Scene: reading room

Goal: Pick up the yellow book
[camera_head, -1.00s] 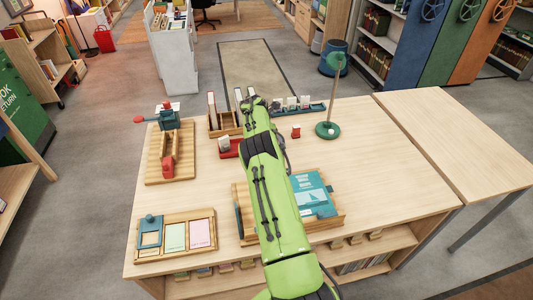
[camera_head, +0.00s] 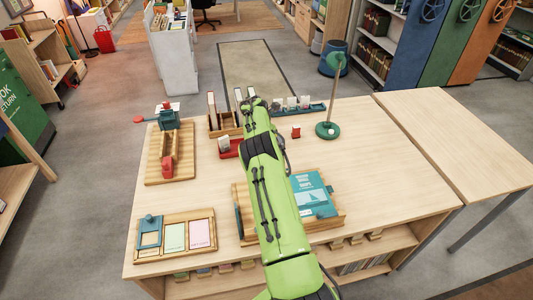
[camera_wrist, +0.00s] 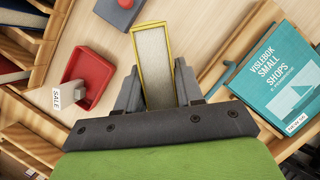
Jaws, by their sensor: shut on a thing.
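The yellow book (camera_wrist: 151,45) stands between the two grey fingers of my gripper (camera_wrist: 158,88) in the wrist view. Its pale page edge faces the camera, framed by thin yellow covers. The fingers are shut on it, one on each side. Its lower part is hidden behind the gripper's dark front plate. In the head view my green arm reaches over the table and hides the fingers, and I cannot make out the yellow book there. Whether the book touches a support cannot be told.
A red tray with a "SALE" card (camera_wrist: 92,80) is left of the book. A teal book (camera_wrist: 278,78) lies in a wooden tray at right. A wooden book rack (camera_head: 216,126) and a green stand (camera_head: 328,130) are near the far edge. The table's right side (camera_head: 400,185) is clear.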

